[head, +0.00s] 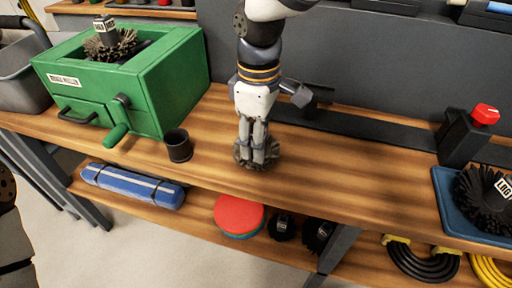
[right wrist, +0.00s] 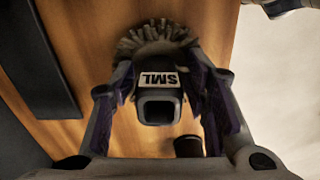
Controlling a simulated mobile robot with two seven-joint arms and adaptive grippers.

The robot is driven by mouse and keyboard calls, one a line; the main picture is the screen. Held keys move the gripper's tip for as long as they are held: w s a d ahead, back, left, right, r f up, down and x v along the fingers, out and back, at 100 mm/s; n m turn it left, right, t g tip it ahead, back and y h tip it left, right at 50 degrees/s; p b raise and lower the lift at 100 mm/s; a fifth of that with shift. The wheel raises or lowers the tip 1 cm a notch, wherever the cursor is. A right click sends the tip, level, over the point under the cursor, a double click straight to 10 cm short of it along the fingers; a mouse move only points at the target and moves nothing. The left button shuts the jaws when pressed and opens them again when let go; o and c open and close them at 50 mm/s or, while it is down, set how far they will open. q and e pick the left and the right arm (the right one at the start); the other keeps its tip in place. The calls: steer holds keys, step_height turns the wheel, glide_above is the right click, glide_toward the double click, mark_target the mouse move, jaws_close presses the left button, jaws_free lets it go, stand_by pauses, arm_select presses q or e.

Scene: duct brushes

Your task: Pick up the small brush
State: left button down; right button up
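The small brush (head: 241,160) stands on the wooden bench top, its dark bristles spread at the bottom. In the right wrist view the right gripper (right wrist: 168,100) is open, with a finger on each side of the stem and visible gaps. My left gripper is not in view.
A black cup (head: 178,146) stands left of the brush. A green box (head: 165,85) with a crank holds another brush (head: 112,46). A large "LRG" brush (head: 484,200) sits on a blue tray (head: 448,203) at right. A dark strip (head: 370,130) runs along the back.

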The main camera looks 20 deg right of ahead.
jaws_close()
steer(key=shift+w+r, duration=0.1)
steer(key=shift+r, duration=0.3)
steer(key=r, duration=0.3)
steer(key=shift+s+a+r, duration=0.2)
steer(key=shift+a+r, duration=0.2)
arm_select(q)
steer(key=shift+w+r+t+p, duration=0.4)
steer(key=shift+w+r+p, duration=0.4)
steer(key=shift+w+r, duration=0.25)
arm_select(e)
steer(key=s+a+r, duration=0.6)
steer(key=a+r, duration=0.2)
steer(key=a, duration=0.3)
steer(key=shift+s+a+r, duration=0.2)
steer(key=shift+s+a, duration=0.05)
